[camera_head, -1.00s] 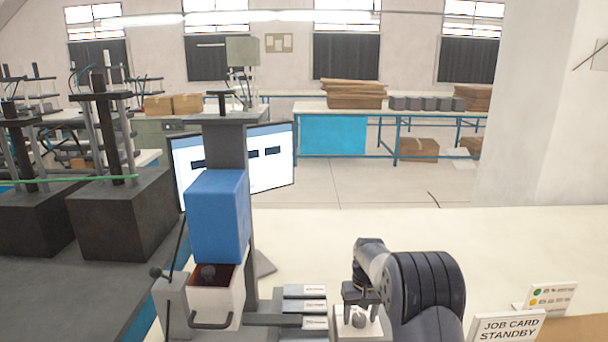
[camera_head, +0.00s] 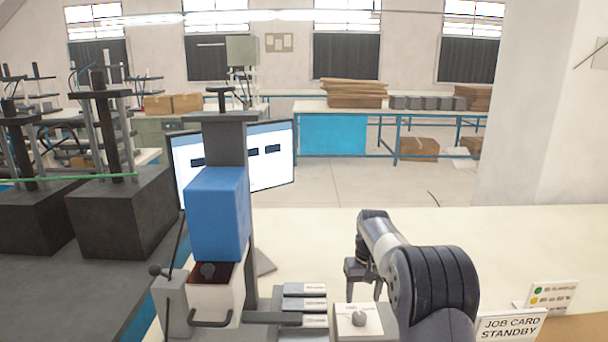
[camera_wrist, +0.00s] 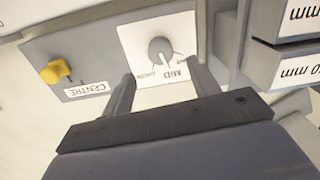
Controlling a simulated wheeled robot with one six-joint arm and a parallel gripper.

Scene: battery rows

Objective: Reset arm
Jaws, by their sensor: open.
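My gripper (camera_head: 362,285) is open and empty. It hangs above and behind a pale panel (camera_head: 372,328) with a round grey knob (camera_head: 358,318). In the wrist view, my two fingers (camera_wrist: 163,88) are spread wide, with the knob (camera_wrist: 161,51) beyond and between them. The knob stands on a white plate with a "MID" label, and a white mark on it points toward that label. The fingers appear clear of the knob.
A yellow knob (camera_wrist: 56,71) with a "CENTRE" label sits beside the plate. Labelled drawer-like blocks (camera_head: 304,304) stand left of the panel. A blue-headed press (camera_head: 218,215) rises further left. A job card sign (camera_head: 509,327) stands at right. The pale table (camera_head: 530,240) behind is clear.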

